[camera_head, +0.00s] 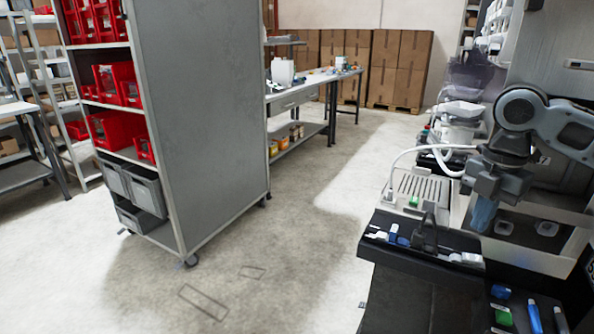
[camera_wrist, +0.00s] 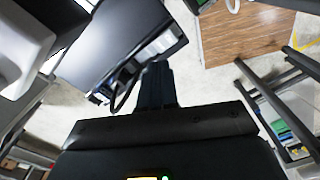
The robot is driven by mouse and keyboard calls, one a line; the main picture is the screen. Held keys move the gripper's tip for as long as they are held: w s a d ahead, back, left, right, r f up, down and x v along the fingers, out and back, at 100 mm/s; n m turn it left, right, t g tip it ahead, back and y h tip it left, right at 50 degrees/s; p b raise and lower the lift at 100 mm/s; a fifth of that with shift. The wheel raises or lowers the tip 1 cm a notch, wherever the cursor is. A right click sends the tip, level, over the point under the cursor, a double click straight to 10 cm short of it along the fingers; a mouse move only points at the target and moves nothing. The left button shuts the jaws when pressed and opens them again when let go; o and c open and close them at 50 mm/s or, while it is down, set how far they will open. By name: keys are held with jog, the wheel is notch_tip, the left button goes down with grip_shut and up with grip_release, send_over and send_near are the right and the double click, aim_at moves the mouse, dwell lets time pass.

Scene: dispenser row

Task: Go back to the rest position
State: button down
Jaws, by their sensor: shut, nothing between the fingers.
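My gripper (camera_head: 483,213) hangs from the grey arm at the right of the head view, with its bluish tip pointing down. It is above the right part of the bench beside the dark tray, and I see nothing held in it. In the wrist view my gripper (camera_wrist: 157,85) shows as a narrow dark pair of fingers close together, beyond the wide black gripper body at the bottom. No object shows between the fingers. The rest position itself is not marked in either view.
A dark tray (camera_head: 385,222) with small blue and white items lies left of my gripper. White dispensers (camera_head: 460,115) stand behind. A grey wheeled shelf (camera_head: 205,120) with red bins stands at left. The floor (camera_head: 300,250) between is clear. The wrist view shows a brown wooden surface (camera_wrist: 245,35).

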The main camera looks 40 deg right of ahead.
jog(key=w+a+t+y, duration=0.2)
jog(key=w+a+t, duration=0.2)
jog(key=w+a, duration=0.7)
jog(key=w+a+r+m+t+y, duration=0.1)
jog(key=w+a+r+m+t, duration=0.15)
jog(key=w+a+t, duration=0.4)
jog(key=w+a+r+m+t+y, duration=0.1)
jog(key=w+a+r+m+y, duration=0.15)
jog(key=a, duration=0.65)
jog(key=w+a+r+m+t+y, duration=0.1)
jog(key=w+a+r+m+t, duration=0.15)
jog(key=w+a+t, duration=0.35)
jog(key=s+a+f+m+h, duration=0.35)
jog(key=s+f+m, duration=0.3)
jog(key=s, duration=0.25)
jog(key=s+a+f+m+h, duration=0.3)
jog(key=s+a+f+m, duration=0.2)
jog(key=s+f, duration=0.35)
jog(key=s+d+n+g, duration=0.1)
jog(key=s+d, duration=0.1)
jog(key=s, duration=1)
jog(key=s+d+n+g, duration=0.1)
jog(key=s+d, duration=0.2)
jog(key=s, duration=0.9)
jog(key=shift+s+f+n+g, duration=0.3)
jog(key=shift+s+f+g, duration=0.05)
